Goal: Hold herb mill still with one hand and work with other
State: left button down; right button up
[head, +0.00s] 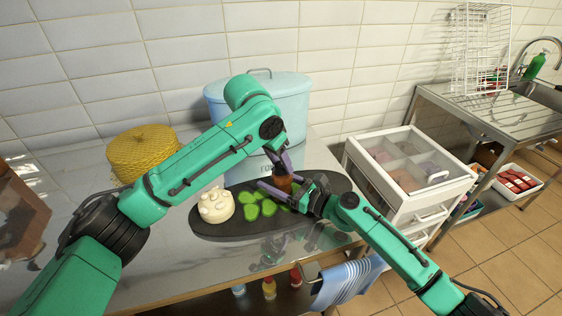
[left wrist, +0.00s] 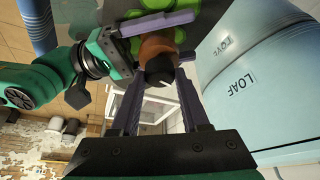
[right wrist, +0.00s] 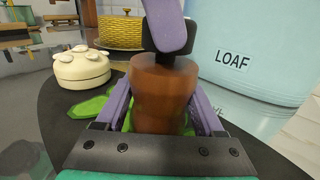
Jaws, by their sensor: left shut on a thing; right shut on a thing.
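The herb mill (head: 283,180) is a brown wooden body with a dark top, upright on the dark oval board (head: 210,232). In the right wrist view the mill body (right wrist: 160,92) stands between the purple fingers of my right gripper (right wrist: 160,115), which is shut on it. My left gripper (head: 283,160) comes from above and is shut on the mill's dark top (left wrist: 158,70); a purple left finger crosses that top in the right wrist view. Green leaf-like pieces (head: 250,211) lie on the board beside the mill, partly hidden by the grippers.
A cream round object with knobs (head: 216,206) sits on the board's left. A blue LOAF bin (head: 290,100) stands close behind. A yellow woven basket (head: 143,152) is at left. A white drawer unit (head: 410,170) stands right, and a striped towel (head: 346,282) hangs in front.

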pick_arm(q)
jog(key=m+g, duration=0.1)
jog(key=m, duration=0.2)
jog(key=shift+w+m+h, duration=0.1)
jog(key=shift+m+h, duration=0.2)
jog(key=shift+h, duration=0.1)
jog(key=shift+w+a+m+g+h, duration=0.15)
jog(key=shift+m+g, duration=0.25)
jog(key=shift+m, duration=0.5)
jog(key=shift+s+d+m+g+h, duration=0.15)
jog(key=shift+m+g, duration=0.25)
jog(key=shift+m, duration=0.5)
jog(key=shift+w+a, duration=0.1)
jog(key=shift+c, duration=1.8)
grip_release()
